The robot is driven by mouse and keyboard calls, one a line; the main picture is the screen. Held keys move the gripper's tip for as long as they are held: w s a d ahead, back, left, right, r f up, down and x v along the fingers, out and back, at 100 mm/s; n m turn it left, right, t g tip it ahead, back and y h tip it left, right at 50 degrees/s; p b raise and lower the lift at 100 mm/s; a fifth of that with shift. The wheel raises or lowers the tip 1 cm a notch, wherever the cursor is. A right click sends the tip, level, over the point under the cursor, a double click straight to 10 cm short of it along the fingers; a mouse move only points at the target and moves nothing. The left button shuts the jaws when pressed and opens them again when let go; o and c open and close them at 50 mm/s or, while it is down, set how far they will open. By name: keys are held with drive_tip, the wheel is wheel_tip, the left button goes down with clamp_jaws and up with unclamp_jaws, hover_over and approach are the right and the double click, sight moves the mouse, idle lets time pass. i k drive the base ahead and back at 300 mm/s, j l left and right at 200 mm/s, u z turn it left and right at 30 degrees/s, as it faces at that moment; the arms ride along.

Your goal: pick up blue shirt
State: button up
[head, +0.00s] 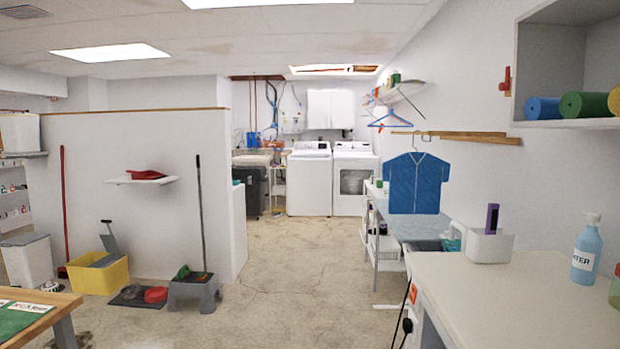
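The blue shirt (416,184) is short-sleeved and hangs spread flat on a hanger from a wooden rail (465,137) on the right wall. Its lower edge hangs in front of the far part of a grey-blue surface, and I cannot tell whether it touches. An empty blue hanger (390,119) hangs a little to its left and higher. My gripper is not in the head view.
A white counter (520,300) fills the near right, with a spray bottle (587,248) and a white caddy (488,245). A wooden table (40,318) is near left. A grey step stool (195,290) stands by the partition. The middle floor is open.

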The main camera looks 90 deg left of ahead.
sight(416, 180)
drive_tip(key=u, duration=2.15)
drive_tip(key=i+j+u, duration=0.15)
drive_tip(key=u, duration=0.25)
drive_tip(key=i+u, duration=0.35)
drive_tip(key=i, duration=3.7)
drive_tip(key=i+j+z, duration=0.1)
drive_tip(key=i, duration=0.7)
drive_tip(key=i+j+z, duration=0.1)
drive_tip(key=i, duration=0.75)
